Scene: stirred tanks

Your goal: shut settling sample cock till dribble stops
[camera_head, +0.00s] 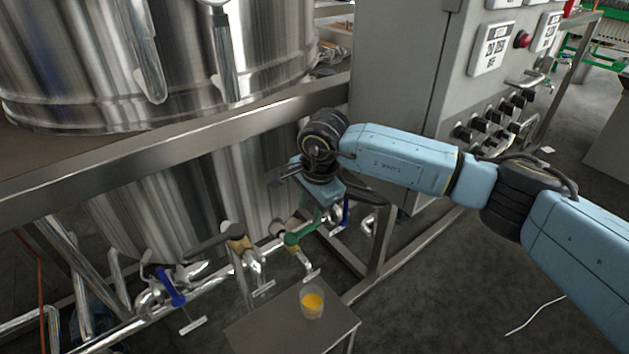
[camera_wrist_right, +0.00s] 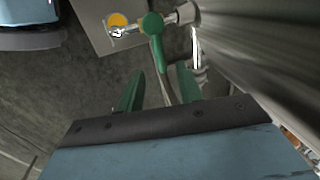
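A green-bodied sample cock (camera_head: 291,238) sits on the pipework below the steel tank. In the right wrist view the green cock (camera_wrist_right: 153,25) has a green lever pointing down toward my fingers. My right gripper (camera_head: 313,207) is just above and to the right of this cock. Its two green fingers (camera_wrist_right: 158,88) are spread, with the lever's end between or just beyond the tips; I see no grip on it. A glass of orange liquid (camera_head: 312,302) stands below the spout; it also shows in the wrist view (camera_wrist_right: 117,19). No dribble can be made out. My left gripper is out of view.
The glass stands on a small grey table (camera_head: 262,334). To the left are a brass-coloured cock (camera_head: 240,244) and a blue-handled one (camera_head: 169,286). The tank (camera_head: 205,190) and a steel frame rail (camera_head: 185,138) are close to my right gripper. A control cabinet (camera_head: 395,70) stands behind the arm.

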